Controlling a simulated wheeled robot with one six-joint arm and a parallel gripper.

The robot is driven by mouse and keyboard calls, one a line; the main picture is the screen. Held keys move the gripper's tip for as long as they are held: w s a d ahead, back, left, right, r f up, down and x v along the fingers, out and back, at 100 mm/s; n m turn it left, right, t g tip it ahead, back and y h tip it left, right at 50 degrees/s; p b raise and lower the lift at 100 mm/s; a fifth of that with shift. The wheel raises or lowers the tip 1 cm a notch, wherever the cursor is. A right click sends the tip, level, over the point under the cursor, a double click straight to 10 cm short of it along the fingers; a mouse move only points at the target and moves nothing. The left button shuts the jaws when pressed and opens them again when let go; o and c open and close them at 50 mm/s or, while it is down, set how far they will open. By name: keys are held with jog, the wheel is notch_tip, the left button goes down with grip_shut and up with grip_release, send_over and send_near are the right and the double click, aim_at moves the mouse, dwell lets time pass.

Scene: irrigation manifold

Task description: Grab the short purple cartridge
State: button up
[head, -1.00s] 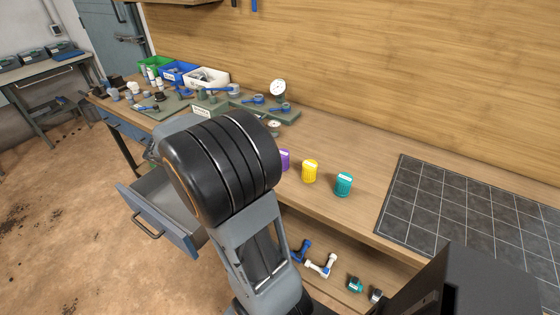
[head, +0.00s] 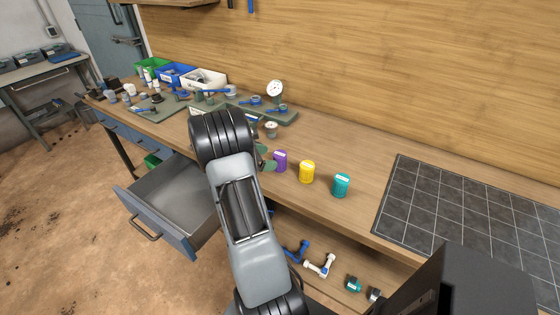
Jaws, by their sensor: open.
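The purple cartridge (head: 281,161) stands upright on the wooden workbench, at the left end of a short row. A yellow cartridge (head: 307,172) and a teal cartridge (head: 341,185) stand to its right. My gripper (head: 266,157) shows only in part past my arm, as two greenish finger pads just left of the purple cartridge. The pads are apart and nothing shows between them. I cannot tell whether either pad touches the cartridge.
An open, empty drawer (head: 170,205) sticks out at the left. The green manifold board (head: 262,108) with a gauge (head: 274,88) lies behind. A dark gridded mat (head: 480,215) lies at the right. Blue and white fittings (head: 318,264) lie on the shelf below.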

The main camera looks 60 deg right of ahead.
aim_at(280, 157)
jog(key=shift+p+x, duration=0.5)
jog(key=shift+x, duration=2.4)
jog(key=shift+r, duration=0.1)
jog(key=shift+c, duration=0.3)
jog(key=c, duration=1)
jog(key=shift+r, duration=0.1)
